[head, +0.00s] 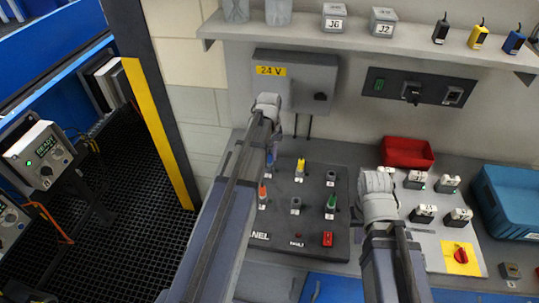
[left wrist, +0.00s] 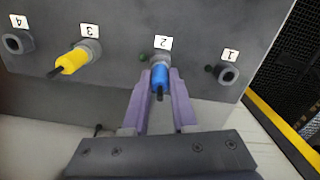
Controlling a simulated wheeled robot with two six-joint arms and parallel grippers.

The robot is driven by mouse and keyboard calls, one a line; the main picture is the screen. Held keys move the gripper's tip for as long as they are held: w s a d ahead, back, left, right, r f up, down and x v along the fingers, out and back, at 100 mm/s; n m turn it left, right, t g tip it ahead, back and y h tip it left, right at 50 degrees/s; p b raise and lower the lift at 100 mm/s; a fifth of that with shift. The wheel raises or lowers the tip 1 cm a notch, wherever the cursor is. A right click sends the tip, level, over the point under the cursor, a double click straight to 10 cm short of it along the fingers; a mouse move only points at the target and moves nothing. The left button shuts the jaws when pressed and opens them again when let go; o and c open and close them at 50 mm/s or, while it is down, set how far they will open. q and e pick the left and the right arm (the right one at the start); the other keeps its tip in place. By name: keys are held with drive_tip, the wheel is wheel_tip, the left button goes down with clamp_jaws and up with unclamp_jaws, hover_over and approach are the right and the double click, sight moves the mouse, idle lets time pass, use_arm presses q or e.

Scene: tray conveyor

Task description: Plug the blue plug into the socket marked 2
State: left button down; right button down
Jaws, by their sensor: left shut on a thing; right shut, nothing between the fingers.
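The blue plug (left wrist: 159,80) is between the two purple fingers of my left gripper (left wrist: 160,74), which is shut on it. Its front end is at the grey collar under the label 2 (left wrist: 163,43) and lines up with that socket. I cannot tell how deep it sits, as the plug covers the opening. In the head view my left gripper (head: 271,155) is over the back left of the dark socket panel (head: 270,222), and my arm hides part of it. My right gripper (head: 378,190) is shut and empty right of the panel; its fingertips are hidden.
A yellow plug (left wrist: 72,62) sits in socket 3, beside the blue one. Socket 1 (left wrist: 228,74) and socket 4 (left wrist: 17,43) are empty. Orange (head: 263,193) and green (head: 331,201) plugs stand on the panel. A red bin (head: 407,152) and blue crate (head: 510,200) are right.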

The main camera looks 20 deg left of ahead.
use_arm(q)
drive_tip(key=shift+f+b, duration=0.5)
drive_tip(key=shift+f, duration=0.05)
drive_tip(key=c, duration=0.6)
unclamp_jaws()
drive_tip(key=shift+r, duration=0.15)
wheel_tip(320, 180, up, 8)
drive_tip(key=p, duration=0.8)
drive_tip(key=shift+f, duration=0.2)
drive_tip(key=shift+f, duration=0.1)
